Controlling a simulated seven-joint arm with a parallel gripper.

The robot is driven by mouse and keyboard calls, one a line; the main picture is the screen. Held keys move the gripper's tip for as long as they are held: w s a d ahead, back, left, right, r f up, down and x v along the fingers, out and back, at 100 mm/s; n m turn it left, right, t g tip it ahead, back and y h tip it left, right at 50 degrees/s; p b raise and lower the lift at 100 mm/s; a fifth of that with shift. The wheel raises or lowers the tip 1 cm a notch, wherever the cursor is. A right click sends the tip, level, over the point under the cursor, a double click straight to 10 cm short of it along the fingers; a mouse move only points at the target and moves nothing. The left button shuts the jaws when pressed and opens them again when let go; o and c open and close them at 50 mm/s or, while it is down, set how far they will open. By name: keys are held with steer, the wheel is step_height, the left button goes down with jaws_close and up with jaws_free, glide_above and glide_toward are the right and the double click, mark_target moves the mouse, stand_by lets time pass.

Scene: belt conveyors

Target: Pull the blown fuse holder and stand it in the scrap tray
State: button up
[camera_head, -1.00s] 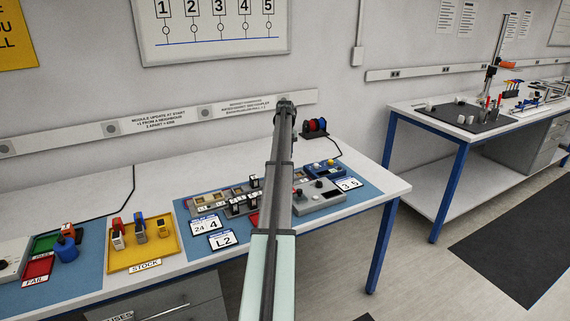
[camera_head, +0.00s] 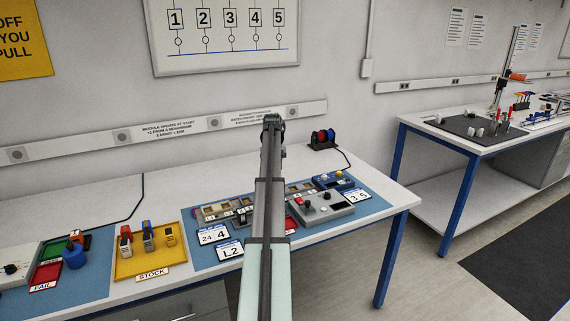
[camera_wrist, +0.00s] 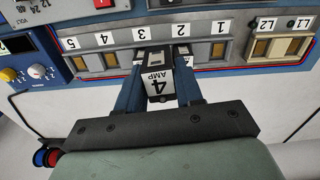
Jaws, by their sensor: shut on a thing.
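A fuse holder (camera_wrist: 158,80) with a black-and-white body and a "4 AMP" label sits between the two blue fingers of my gripper (camera_wrist: 160,74) in the wrist view. The fingers are shut on its sides. It is at the numbered fuse block (camera_wrist: 110,60), near the slot marked 2; I cannot tell whether it is still seated. In the head view my arm hides the gripper and part of the block (camera_head: 208,212). No tray reads as scrap.
A yellow STOCK tray (camera_head: 150,270) holds several coloured holders. A grey control box (camera_head: 325,208) and a blue box (camera_head: 334,180) stand right of my arm. The bench's back left is mostly clear.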

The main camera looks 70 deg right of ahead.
steer(key=s+a+f, duration=0.1)
steer(key=s+a, duration=0.1)
steer(key=a, duration=0.6)
steer(key=s+a+f+m, duration=0.1)
steer(key=s+a, duration=0.1)
steer(key=a, duration=0.7)
steer(key=shift+s+a+f, duration=0.25)
steer(key=shift+s, duration=0.1)
steer(key=shift+f, duration=3.75)
steer(key=shift+f, duration=0.4)
steer(key=o, duration=1.6)
steer(key=shift+r, duration=0.1)
step_height(320, 180, up, 7)
steer(key=shift+r, duration=0.15)
